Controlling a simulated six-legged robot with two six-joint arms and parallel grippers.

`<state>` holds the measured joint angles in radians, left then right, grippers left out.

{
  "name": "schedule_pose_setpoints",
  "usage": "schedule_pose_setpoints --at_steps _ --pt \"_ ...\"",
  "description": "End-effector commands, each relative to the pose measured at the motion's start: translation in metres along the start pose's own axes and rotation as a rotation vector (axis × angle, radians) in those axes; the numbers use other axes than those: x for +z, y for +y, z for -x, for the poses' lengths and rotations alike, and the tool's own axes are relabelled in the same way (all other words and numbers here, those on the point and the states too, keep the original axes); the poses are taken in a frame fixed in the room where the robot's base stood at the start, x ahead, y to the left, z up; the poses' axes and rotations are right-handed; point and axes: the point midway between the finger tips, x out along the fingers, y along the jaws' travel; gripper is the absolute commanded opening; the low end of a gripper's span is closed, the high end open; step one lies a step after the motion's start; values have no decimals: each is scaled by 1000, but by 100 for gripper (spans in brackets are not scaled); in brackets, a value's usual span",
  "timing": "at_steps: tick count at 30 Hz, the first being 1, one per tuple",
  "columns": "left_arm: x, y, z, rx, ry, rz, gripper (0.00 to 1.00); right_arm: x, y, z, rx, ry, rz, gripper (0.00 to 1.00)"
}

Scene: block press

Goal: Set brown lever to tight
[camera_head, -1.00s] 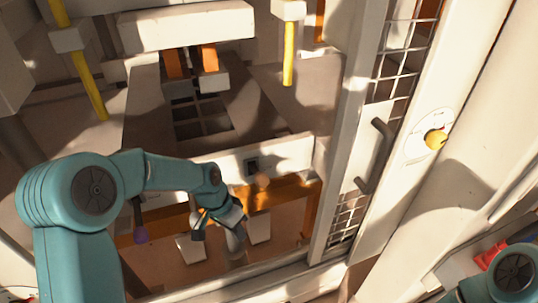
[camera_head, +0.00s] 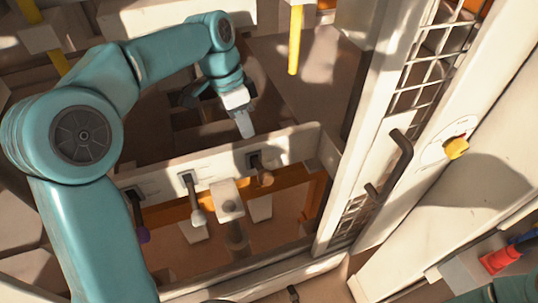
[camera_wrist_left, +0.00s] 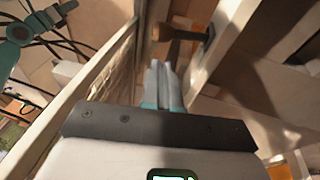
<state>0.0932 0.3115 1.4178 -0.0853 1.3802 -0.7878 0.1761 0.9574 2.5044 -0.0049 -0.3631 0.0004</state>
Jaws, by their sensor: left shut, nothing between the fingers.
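The brown lever (camera_head: 265,179) sticks out of a dark slot at the right end of the white panel, its round knob below the slot. In the left wrist view a lever with a brown handle (camera_wrist_left: 178,32) shows beyond the fingertips. Its setting marks cannot be read. My left gripper (camera_head: 246,125) is shut and empty, above and behind the panel's top edge, apart from the brown lever. In its wrist view the fingers (camera_wrist_left: 162,78) lie together. My right gripper is not in view.
A grey-white lever (camera_head: 197,214) and a purple-knobbed lever (camera_head: 143,235) sit left on the same panel (camera_head: 222,165). A mesh door (camera_head: 375,165) with a dark handle (camera_head: 400,158) stands right. A yellow knob (camera_head: 456,148) and red part (camera_head: 500,260) lie farther right.

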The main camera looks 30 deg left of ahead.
Motion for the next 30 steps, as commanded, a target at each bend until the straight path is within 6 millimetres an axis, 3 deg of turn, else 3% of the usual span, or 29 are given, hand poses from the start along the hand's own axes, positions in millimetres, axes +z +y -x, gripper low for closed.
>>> schedule_pose_setpoints --at_steps 5,17,23,30 --pt "5 4 11 -2 -1 -7 0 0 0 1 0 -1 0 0" --pt "8 6 7 -2 0 -3 0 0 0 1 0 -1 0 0" --pt "7 6 -23 2 -4 -4 0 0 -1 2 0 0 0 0" --pt "6 5 -75 2 -4 -5 0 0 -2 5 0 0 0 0"
